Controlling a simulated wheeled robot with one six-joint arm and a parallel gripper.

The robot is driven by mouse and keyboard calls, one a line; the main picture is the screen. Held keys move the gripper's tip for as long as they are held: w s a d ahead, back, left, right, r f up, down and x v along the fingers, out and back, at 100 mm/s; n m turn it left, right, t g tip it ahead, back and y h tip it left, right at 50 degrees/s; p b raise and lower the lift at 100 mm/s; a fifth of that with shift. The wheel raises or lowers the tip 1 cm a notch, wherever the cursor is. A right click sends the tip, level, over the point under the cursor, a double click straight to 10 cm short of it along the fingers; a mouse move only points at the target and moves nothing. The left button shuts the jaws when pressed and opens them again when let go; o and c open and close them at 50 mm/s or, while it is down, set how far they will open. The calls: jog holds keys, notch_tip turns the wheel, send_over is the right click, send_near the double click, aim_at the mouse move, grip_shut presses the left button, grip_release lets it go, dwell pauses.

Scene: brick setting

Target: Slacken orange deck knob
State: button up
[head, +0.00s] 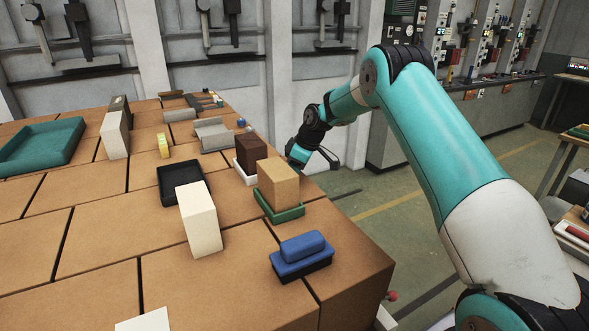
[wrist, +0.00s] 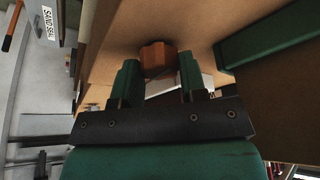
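The orange deck knob (wrist: 157,60) shows at the upper middle of the wrist view, set against a tan-brown surface. My gripper (wrist: 160,72) has its two green fingers on either side of the knob, close against its left and right sides, and appears shut on it. In the head view my gripper (head: 316,158) is beyond the far right edge of the brown brick-like deck (head: 240,215). The knob is hidden in the head view.
Near my gripper on the deck stand a tan block in a green tray (head: 283,214) and a dark brown block (head: 251,150). A blue-topped piece (head: 302,250) and a cream block (head: 199,220) stand nearer. A green bar (wrist: 265,38) shows right of the knob.

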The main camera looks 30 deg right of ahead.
jog(key=shift+n, duration=0.3)
jog(key=shift+n+g+y+b, duration=0.3)
jog(key=shift+n+b, duration=0.15)
jog(key=shift+n, duration=0.45)
jog(key=shift+w+r+n+g, duration=0.1)
jog(key=shift+n+g, duration=0.2)
jog(key=shift+n, duration=0.5)
jog(key=n+g+p, duration=0.1)
jog(key=n+p, duration=0.1)
jog(key=shift+r+y+p, duration=0.15)
jog(key=shift+y+p, duration=0.15)
jog(key=shift+p, duration=0.1)
jog(key=shift+n+p, duration=0.55)
jog(key=shift+n, duration=0.05)
jog(key=o, duration=0.9)
jog(key=shift+f, duration=0.2)
